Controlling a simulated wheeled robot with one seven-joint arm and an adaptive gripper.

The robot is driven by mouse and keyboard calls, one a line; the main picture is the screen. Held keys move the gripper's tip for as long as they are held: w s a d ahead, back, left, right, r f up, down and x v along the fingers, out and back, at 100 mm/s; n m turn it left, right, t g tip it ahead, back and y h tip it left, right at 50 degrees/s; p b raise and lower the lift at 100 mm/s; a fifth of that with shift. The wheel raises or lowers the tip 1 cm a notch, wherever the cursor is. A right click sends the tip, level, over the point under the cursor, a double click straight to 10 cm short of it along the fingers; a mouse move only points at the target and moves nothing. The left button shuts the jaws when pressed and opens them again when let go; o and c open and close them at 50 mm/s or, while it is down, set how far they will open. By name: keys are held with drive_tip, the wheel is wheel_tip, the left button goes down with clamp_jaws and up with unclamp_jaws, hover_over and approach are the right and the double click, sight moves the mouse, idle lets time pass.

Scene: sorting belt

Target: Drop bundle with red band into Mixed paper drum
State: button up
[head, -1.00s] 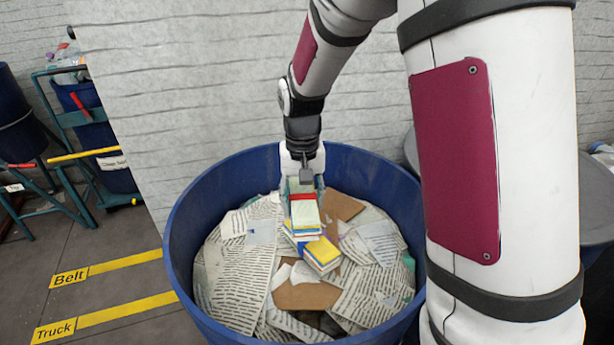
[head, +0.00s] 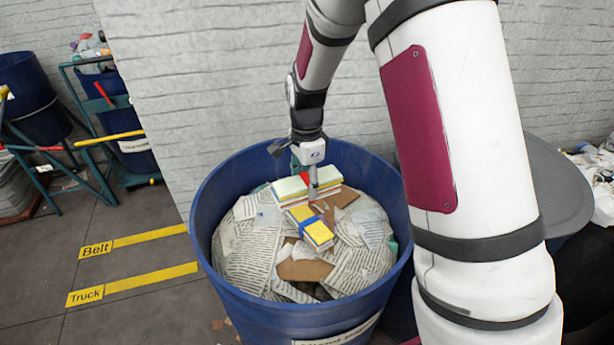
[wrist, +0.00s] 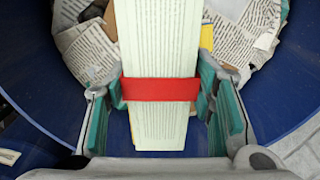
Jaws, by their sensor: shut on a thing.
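The bundle with the red band (head: 290,189) is a stack of papers with a pale green top. It lies crosswise inside the blue drum (head: 240,288). My gripper (head: 311,188) is shut across its middle. In the wrist view the red band (wrist: 160,88) runs between the teal finger pads. The bundle is over the drum's paper, below rim level; whether it touches the pile I cannot tell. The drum's front label (head: 337,335) is cut off and unreadable.
A yellow bundle with a blue band (head: 316,231) lies on the loose paper just in front. A grey lidded drum (head: 555,190) stands at right. Blue bins on teal stands (head: 100,165) are at left. Floor strips read Belt (head: 97,250) and Truck (head: 86,296).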

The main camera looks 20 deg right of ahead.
sight(307, 194)
drive_tip(key=shift+f+b, duration=0.8)
drive_tip(key=shift+f, duration=1.45)
drive_tip(key=o, duration=1.4)
drive_tip(key=shift+o, duration=0.2)
drive_tip(key=shift+r, duration=0.1)
wheel_tip(307, 194, up, 12)
drive_tip(key=shift+f, duration=0.1)
